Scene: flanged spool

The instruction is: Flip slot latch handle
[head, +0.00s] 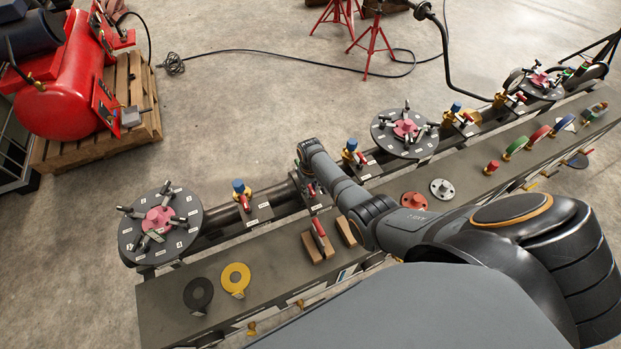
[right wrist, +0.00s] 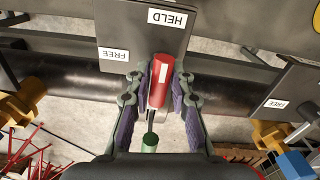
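The red latch handle (right wrist: 160,84) with a pale stripe shows in the right wrist view, in front of a dark plate (right wrist: 125,30) lettered HELD and FREE. The handle's upper end is by the HELD label (right wrist: 167,18); FREE (right wrist: 115,54) is to its left. My right gripper (right wrist: 162,80) is open, with a purple-padded finger on each side of the handle and small gaps visible. In the head view, my right gripper (head: 306,184) is low over the dark pipe, and the red handle (head: 312,190) is partly hidden by it. My left gripper is not in view.
Similar latch stations (head: 258,212) sit along the pipe on both sides. Round flange plates (head: 130,240) with pink hubs stand along it. The grey bench (head: 270,262) in front holds rings, discs and wooden blocks (head: 318,246). A green-topped part (right wrist: 150,143) is below the handle.

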